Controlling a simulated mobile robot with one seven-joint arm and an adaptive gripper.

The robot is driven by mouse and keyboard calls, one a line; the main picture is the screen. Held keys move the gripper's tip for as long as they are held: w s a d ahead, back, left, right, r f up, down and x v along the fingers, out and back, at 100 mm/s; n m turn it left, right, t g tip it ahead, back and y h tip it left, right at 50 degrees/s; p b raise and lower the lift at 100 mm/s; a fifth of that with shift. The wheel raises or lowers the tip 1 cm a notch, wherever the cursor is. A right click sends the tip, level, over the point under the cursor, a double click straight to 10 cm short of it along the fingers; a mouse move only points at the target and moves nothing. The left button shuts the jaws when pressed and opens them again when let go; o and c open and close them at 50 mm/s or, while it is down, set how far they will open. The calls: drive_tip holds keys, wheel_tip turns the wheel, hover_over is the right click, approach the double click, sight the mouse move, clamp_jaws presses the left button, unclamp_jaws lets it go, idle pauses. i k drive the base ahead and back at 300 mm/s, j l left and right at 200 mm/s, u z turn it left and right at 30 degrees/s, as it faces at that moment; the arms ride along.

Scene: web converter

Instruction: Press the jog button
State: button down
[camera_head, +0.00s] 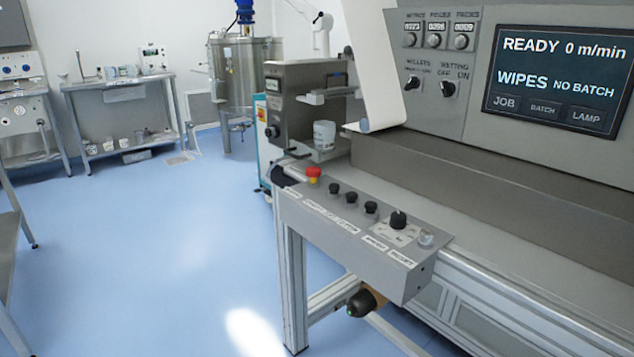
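A grey control box (400,276) juts out from the front of the machine. On its sloped top, from left to right, are a red mushroom button (313,172) on a yellow base, a left black button (335,188), a middle black button (351,196), a right black button (371,207), a black rotary knob (398,219) on a pale dial plate, and a small pale round button or lamp (426,240). White labels run along the front edge, too small to read, so I cannot tell which button is jog.
A screen (558,78) reads READY 0 m/min, WIPES NO BATCH. A clear cup (324,135) stands on the machine behind the box. A dark round-ended part (362,304) shows below the box; I cannot tell what it is. Blue floor (170,255) is open at left.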

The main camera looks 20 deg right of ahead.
sight(351, 196)
drive_tip(key=i+j, duration=0.3)
drive_tip(key=i, duration=0.55)
